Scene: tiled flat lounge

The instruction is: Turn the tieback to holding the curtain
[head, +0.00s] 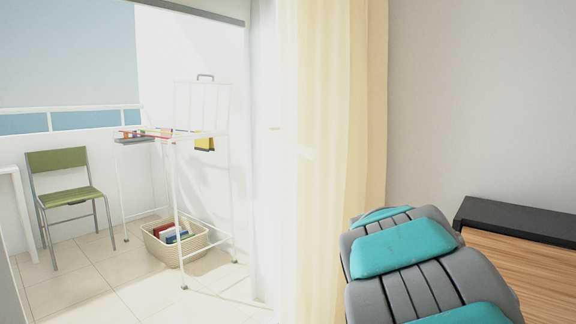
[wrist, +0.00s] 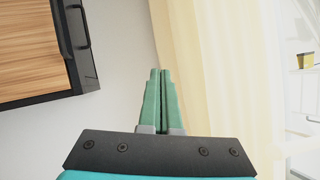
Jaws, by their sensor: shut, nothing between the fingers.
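The pale yellow curtain (head: 335,120) hangs in long folds beside the balcony opening in the head view. It also fills the upper middle and right of the wrist view (wrist: 215,60). A faint pale bar (head: 303,152) shows against the bright left part of the curtain; I cannot tell whether it is the tieback. No tieback is clear in the wrist view. My gripper (wrist: 160,72) is shut and empty, its green fingers together in front of the wall and the curtain's edge. In the head view my arm hides the curtain's lower right part, and the fingers do not show.
A wooden cabinet with a black top (head: 520,218) stands at the right by the wall. Beyond the opening are a drying rack (head: 178,170), a basket of items (head: 175,243) and a green chair (head: 66,190). The tiled floor at the left has some free room.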

